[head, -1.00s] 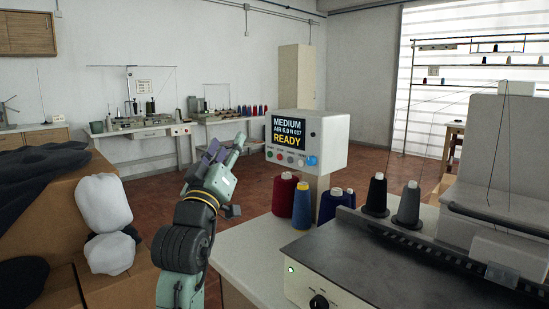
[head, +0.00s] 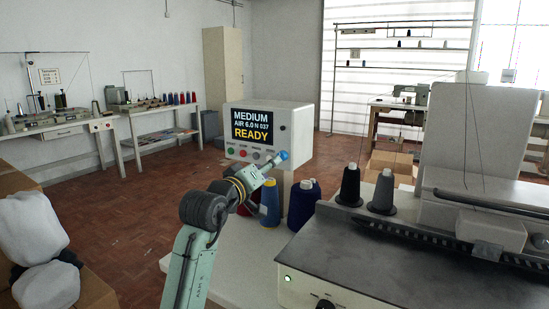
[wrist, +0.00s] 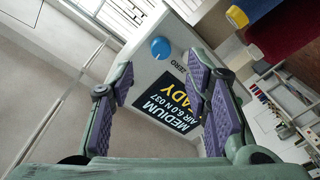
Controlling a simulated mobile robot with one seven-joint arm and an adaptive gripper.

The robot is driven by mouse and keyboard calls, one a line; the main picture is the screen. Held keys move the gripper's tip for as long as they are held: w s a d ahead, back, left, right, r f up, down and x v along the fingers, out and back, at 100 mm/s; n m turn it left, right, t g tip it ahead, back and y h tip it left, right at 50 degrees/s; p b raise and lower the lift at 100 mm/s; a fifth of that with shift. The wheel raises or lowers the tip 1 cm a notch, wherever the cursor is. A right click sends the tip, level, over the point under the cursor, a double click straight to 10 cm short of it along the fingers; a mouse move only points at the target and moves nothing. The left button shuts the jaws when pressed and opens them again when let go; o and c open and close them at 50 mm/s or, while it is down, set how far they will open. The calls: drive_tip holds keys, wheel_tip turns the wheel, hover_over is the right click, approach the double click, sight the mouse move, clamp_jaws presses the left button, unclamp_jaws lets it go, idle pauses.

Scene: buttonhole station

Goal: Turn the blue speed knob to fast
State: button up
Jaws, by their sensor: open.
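The blue speed knob (head: 282,155) is at the lower right corner of the white control box's front (head: 298,125). The box's screen (head: 258,126) reads MEDIUM and READY. In the head view my gripper (head: 272,168) is close to the knob, just below and left of it; I cannot tell whether they touch. In the wrist view the knob (wrist: 161,48) shows a white mark and lies beyond and between the finger directions, toward the top. My gripper (wrist: 160,100) is open and empty, its purple pads apart, with the screen (wrist: 167,103) visible between them.
The sewing machine bed (head: 380,260) fills the right front. White table top lies bare at front left.

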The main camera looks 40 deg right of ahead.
sight(281, 157)
drive_tip(key=p+x, duration=0.1)
drive_tip(key=x, duration=0.6)
drive_tip(key=shift+w+d+p, duration=0.15)
drive_tip(key=shift+p, duration=0.15)
drive_tip(key=shift+c, duration=0.4)
clamp_jaws()
